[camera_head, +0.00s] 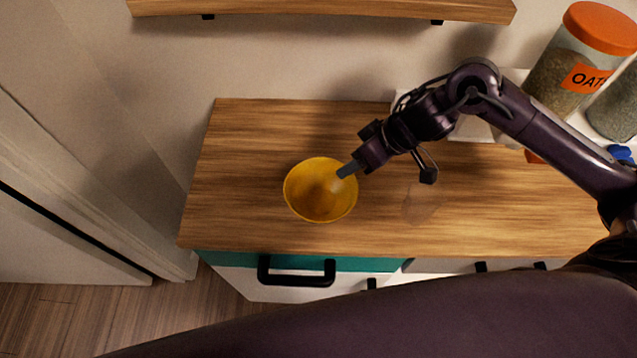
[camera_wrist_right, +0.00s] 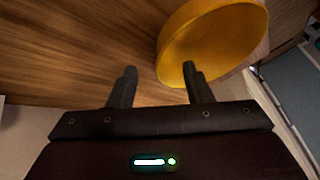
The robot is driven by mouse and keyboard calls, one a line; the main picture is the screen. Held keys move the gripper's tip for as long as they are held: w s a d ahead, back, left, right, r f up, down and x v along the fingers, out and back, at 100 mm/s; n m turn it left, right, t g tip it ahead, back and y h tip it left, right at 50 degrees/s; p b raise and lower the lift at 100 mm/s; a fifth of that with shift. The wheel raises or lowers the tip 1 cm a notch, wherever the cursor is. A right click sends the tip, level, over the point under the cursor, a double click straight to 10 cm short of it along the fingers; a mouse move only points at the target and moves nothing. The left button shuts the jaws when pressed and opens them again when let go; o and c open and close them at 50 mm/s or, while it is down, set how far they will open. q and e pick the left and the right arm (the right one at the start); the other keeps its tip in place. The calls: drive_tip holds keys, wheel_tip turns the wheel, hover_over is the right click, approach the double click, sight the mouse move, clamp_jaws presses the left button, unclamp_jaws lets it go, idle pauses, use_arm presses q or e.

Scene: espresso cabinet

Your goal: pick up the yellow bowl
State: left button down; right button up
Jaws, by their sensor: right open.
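The yellow bowl (camera_head: 318,200) stands upright and looks empty on the wooden counter, left of its middle. My right gripper (camera_head: 346,170) reaches in from the right, with its fingertips at the bowl's right rim. In the right wrist view the gripper (camera_wrist_right: 160,80) is open with nothing held. There the bowl (camera_wrist_right: 212,40) is at the upper right, and the right finger overlaps its rim, while the left finger is over bare wood. Whether a finger touches the bowl cannot be told. My left gripper is not in view.
The wooden counter (camera_head: 240,150) has free room left of the bowl. A jar with an orange lid (camera_head: 600,25) labelled oats and another jar (camera_head: 615,105) stand at the right. A wooden shelf (camera_head: 320,8) hangs above.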

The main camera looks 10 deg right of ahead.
sight(321, 196)
drive_tip(key=shift+s+a+f, duration=0.15)
drive_tip(key=shift+a+f, duration=0.45)
drive_tip(key=shift+f, duration=0.05)
drive_tip(key=x, duration=0.3)
drive_tip(key=shift+w+a+f+p, duration=0.15)
drive_tip(key=shift+w+f+p, duration=0.15)
drive_tip(key=shift+p, duration=0.1)
drive_tip(key=shift+w+f, duration=0.1)
drive_tip(key=shift+f, duration=0.1)
drive_tip(key=c, duration=0.9)
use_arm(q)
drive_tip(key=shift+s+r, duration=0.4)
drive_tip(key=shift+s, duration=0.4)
use_arm(e)
clamp_jaws()
drive_tip(key=shift+r, duration=0.1)
